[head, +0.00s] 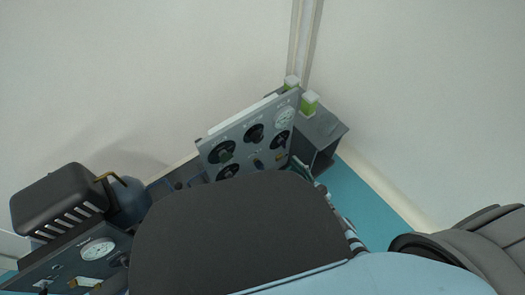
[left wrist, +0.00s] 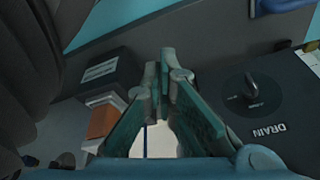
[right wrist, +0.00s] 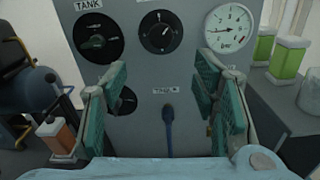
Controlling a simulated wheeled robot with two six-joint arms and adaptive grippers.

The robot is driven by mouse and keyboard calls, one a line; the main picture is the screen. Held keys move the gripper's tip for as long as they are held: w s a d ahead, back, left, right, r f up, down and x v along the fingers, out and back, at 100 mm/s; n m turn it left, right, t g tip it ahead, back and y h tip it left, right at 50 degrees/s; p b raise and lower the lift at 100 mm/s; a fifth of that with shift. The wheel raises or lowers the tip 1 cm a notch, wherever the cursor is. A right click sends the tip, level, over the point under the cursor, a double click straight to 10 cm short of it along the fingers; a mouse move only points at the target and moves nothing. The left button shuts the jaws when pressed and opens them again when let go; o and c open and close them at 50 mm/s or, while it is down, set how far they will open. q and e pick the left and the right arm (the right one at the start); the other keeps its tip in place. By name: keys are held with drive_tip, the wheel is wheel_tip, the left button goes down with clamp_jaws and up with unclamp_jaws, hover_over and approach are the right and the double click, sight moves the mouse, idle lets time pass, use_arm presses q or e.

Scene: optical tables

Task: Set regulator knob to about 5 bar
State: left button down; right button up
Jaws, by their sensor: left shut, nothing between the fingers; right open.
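A grey upright panel (head: 236,129) carries several black round knobs and a white gauge (head: 284,117). In the right wrist view, a black knob with a marked dial (right wrist: 161,32) sits at top centre, its label cut off; I cannot read its setting. Left of it is a knob labelled TANK (right wrist: 95,40). Right of it is the bar gauge (right wrist: 229,28), its needle pointing left. My right gripper (right wrist: 160,75) is open and empty before the panel, below the dial knob. My left gripper (left wrist: 164,72) is shut and empty, left of a DRAIN knob (left wrist: 252,98).
A blue lever (right wrist: 168,120) hangs low on the panel; another black knob (right wrist: 127,100) is partly behind a right finger. Green containers (right wrist: 287,58) stand to the right. In the head view, another unit with a gauge (head: 98,249) is at lower left. Walls stand behind.

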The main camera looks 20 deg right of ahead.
sight(259, 140)
drive_tip(key=b+x, duration=0.3)
drive_tip(key=x, duration=0.9)
drive_tip(key=shift+w+r, duration=0.1)
drive_tip(key=shift+w, duration=0.15)
drive_tip(key=shift+w+a, duration=0.2)
drive_tip(key=shift+w, duration=0.25)
use_arm(q)
wheel_tip(259, 140, up, 8)
drive_tip(key=shift+d+f+m+g, duration=0.15)
drive_tip(key=shift+d+m+g, duration=0.15)
drive_tip(key=shift+d, duration=0.1)
use_arm(e)
drive_tip(key=c, duration=1.2)
